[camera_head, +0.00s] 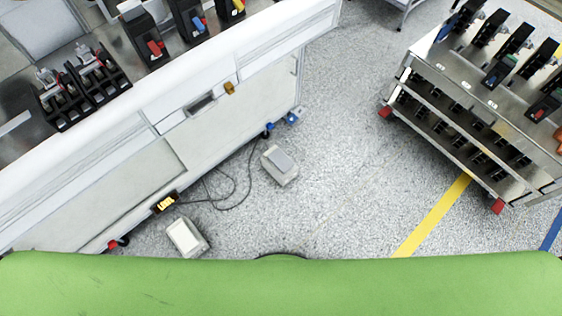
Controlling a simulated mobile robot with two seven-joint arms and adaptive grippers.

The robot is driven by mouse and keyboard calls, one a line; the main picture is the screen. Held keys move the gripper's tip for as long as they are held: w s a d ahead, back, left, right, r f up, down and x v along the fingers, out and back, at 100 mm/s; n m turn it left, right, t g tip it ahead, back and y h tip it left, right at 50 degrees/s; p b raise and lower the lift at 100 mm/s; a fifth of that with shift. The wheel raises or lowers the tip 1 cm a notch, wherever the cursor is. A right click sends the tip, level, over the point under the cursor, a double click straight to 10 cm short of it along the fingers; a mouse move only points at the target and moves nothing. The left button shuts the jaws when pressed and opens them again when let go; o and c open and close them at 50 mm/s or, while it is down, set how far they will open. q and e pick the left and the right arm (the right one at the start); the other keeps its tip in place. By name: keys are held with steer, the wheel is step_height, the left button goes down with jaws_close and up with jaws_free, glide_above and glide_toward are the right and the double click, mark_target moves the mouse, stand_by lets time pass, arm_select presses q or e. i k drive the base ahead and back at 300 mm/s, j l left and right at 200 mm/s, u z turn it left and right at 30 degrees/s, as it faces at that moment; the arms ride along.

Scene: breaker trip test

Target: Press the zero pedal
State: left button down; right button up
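Two grey box-shaped foot pedals lie on the speckled floor in front of the bench. One pedal (280,165) is farther off, near the bench's right end. The other pedal (187,237) is nearer, at the lower left, just beyond the green surface. I cannot read any label, so I cannot tell which one is the zero pedal. Dark cables (232,197) run from the pedals towards the bench's underside. Neither of my grippers shows in the head view.
A white workbench (150,115) with breakers and fixtures runs diagonally along the left. A metal cart (465,115) with several breakers stands at the right, on red-marked casters. A green surface (280,288) fills the bottom edge. The floor between bench and cart (345,150) is clear.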

mark_target(279, 159)
steer(key=i+l+u, duration=0.4)
steer(key=i+l, duration=0.15)
steer(key=i+l+u, duration=0.2)
steer(key=l, duration=0.3)
steer(key=i+l+u, duration=0.2)
steer(key=l, duration=0.2)
steer(key=i+l+u, duration=0.2)
steer(key=l, duration=0.25)
